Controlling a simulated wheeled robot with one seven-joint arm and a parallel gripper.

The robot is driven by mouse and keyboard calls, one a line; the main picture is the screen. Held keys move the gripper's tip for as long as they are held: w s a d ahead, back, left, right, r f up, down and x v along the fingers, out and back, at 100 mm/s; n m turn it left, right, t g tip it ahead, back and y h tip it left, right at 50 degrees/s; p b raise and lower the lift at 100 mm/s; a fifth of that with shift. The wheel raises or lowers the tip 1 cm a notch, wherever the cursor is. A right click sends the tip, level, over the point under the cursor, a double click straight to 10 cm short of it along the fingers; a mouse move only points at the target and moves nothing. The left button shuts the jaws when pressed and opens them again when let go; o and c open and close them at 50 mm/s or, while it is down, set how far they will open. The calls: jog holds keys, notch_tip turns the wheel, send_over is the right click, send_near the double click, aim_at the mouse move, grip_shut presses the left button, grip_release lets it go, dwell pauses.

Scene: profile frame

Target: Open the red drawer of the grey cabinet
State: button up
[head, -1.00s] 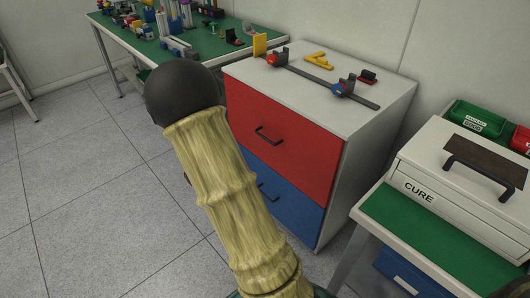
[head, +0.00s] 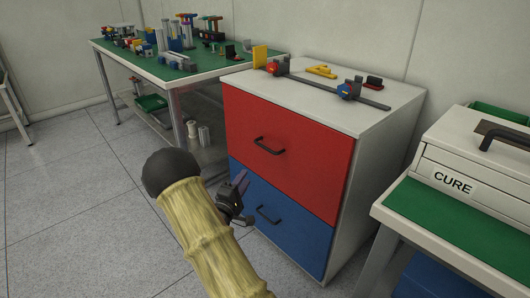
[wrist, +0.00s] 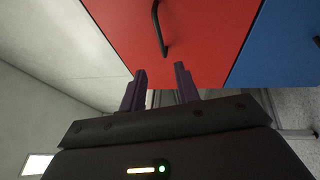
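The grey cabinet (head: 375,150) stands right of centre in the head view. Its red drawer (head: 310,150) is the upper one and is shut, with a dark bar handle (head: 270,147). My gripper (head: 242,180) shows beyond my arm, below and left of that handle, in front of the drawer fronts. In the wrist view the two purple fingers (wrist: 160,70) are apart with nothing between them. The red drawer front (wrist: 205,35) and its handle (wrist: 160,35) lie ahead of the fingertips, and the fingers are apart from the handle.
A blue drawer (head: 295,235) with its own handle is below the red one. Tools lie on the cabinet top. A green-topped table (head: 155,65) with many parts stands behind left. The floor at left is clear.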

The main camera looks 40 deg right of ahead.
aim_at(265, 148)
jog(key=shift+d, duration=0.1)
jog(key=b+x, duration=0.6)
jog(key=x, duration=1.1)
jog(key=shift+w, duration=0.15)
jog(key=shift+c, duration=0.4)
grip_shut()
